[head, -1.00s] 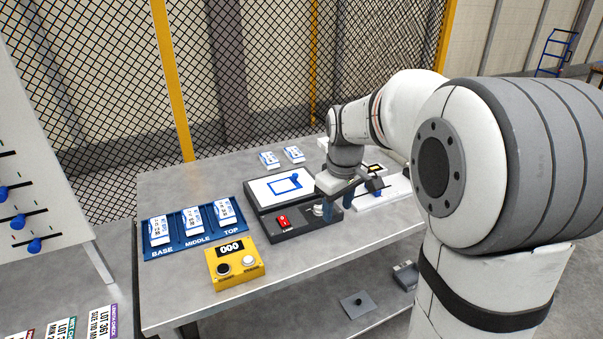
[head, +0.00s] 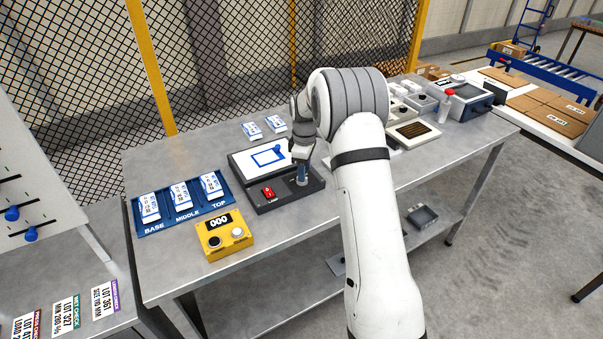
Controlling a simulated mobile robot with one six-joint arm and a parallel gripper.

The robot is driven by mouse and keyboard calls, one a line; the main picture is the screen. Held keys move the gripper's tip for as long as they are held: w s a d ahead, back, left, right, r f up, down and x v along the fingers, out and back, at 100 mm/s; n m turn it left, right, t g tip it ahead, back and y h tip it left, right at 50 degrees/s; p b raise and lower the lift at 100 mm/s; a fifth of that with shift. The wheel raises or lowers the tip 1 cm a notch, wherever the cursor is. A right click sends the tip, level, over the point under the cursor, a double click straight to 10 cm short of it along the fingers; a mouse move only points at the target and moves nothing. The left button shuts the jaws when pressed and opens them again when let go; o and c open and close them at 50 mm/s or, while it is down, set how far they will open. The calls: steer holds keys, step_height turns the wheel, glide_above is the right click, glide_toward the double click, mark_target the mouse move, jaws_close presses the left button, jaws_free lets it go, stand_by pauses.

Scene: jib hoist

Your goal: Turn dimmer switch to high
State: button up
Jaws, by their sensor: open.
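A dark control box (head: 270,203) with a lit white panel (head: 262,159) behind it stands on the grey table. My gripper (head: 302,182) points down at the front right of the box, where a light round knob showed earlier. The knob is now mostly hidden by the fingers, and its setting cannot be read. My gripper is open, with its fingers at or around the knob; I cannot tell if they touch it.
A blue tray (head: 222,203) marked BASE, MIDDLE, TOP holds white blocks at left. A yellow counter box (head: 224,247) reading 000 stands in front. White cards (head: 263,127) lie behind the panel. Several devices (head: 440,100) fill the table's right end.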

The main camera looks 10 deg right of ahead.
steer(key=shift+f, duration=1.55)
steer(key=shift+c, duration=0.4)
